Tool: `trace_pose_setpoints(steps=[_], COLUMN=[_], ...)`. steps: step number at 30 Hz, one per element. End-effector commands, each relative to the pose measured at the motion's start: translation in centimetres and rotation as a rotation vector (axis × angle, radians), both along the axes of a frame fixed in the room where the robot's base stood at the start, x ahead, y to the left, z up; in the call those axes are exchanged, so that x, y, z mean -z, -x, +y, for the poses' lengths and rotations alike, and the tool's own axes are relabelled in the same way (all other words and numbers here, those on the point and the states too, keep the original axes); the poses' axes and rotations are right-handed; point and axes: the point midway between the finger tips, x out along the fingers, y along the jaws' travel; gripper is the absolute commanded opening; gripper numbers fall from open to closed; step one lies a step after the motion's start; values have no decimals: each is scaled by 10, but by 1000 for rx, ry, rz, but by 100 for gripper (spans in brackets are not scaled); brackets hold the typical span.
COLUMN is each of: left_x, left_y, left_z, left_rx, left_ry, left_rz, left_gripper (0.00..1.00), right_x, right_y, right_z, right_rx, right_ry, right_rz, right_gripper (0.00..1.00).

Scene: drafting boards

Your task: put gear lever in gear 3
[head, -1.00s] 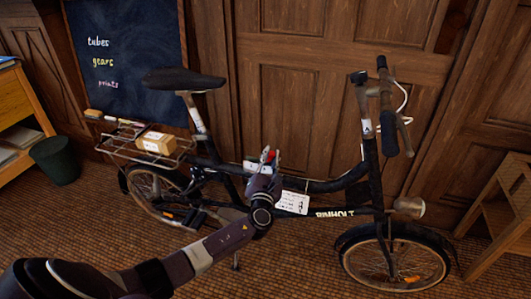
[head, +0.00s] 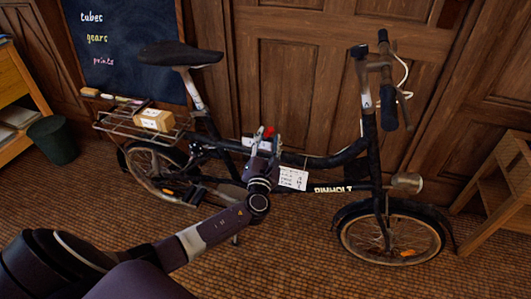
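A small lever with a red knob (head: 269,132) stands at the frame of the black bicycle (head: 335,188), beside a white plate (head: 249,142). My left gripper (head: 265,142) is right in front of the lever, pointing up and away at it. Its two fingers look apart, with the red knob showing between and just beyond their tips. I cannot tell whether a finger touches the lever. The lever's lower part and the plate's markings are hidden or too small to read. My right gripper is out of view.
A white card (head: 293,178) hangs on the frame just right of my gripper. A small box (head: 154,120) sits on the rear rack. A chalkboard (head: 120,45) and wooden panelling stand behind, a wooden stool (head: 505,180) at right, a dark bin (head: 53,140) at left.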

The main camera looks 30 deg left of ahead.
Motion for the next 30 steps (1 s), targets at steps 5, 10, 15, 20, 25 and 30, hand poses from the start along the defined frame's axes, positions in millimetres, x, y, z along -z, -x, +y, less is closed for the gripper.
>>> trace_pose_setpoints(steps=[5,10,15,20,25,30], left_x=[5,8,8,8,8,8], left_y=[37,64,78,81,80,80], left_z=[-16,-28,-34,-35,-35,-35], left_rx=[2,1,0,0,0,0], left_ry=[1,1,-1,-1,0,0], left_rz=[2,2,0,0,0,0], left_gripper=[34,34,34,34,34,34], right_x=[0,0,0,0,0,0], right_y=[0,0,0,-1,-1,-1], right_z=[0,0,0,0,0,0], right_rx=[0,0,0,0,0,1], right_ry=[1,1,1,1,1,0], right_rz=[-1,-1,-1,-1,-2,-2], right_gripper=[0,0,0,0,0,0])
